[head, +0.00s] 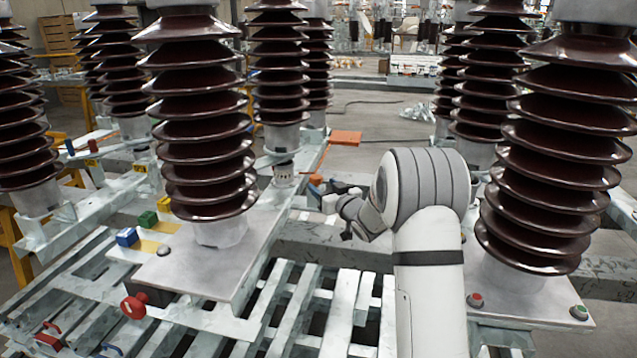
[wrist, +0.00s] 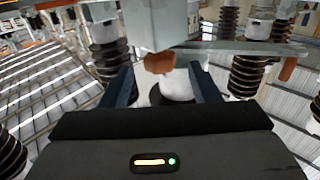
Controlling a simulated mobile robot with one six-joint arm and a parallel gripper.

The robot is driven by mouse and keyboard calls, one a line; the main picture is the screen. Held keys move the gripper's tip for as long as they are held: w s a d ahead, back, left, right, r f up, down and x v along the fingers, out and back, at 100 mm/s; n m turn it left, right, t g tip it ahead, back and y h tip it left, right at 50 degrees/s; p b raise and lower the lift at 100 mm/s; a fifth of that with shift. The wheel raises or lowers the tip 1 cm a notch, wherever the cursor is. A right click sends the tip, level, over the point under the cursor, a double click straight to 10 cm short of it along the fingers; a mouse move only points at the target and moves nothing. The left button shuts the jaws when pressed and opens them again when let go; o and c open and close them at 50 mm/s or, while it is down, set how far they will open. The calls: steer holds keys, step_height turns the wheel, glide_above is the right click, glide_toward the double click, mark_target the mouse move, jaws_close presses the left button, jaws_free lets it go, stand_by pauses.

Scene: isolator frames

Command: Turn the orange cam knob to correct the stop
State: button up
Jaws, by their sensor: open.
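An orange-brown knob (wrist: 159,62) shows in the wrist view, under a pale grey block and in the gap between my finger tips. A small orange piece (head: 316,179) by my gripper in the head view looks like the same knob. My gripper (wrist: 163,82) is open, with one dark blue finger on each side of the gap. The picture does not show whether either finger touches the knob. In the head view my gripper (head: 338,203) is at the frame beam, partly hidden by my own wrist. The stop cannot be told apart from the other parts.
Brown ribbed insulators (head: 203,130) stand close on the left, and another (head: 553,150) stands at the right. A second orange-brown piece (wrist: 287,70) hangs at the wrist view's right.

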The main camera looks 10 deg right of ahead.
mark_target(319, 182)
steer(key=x, duration=0.5)
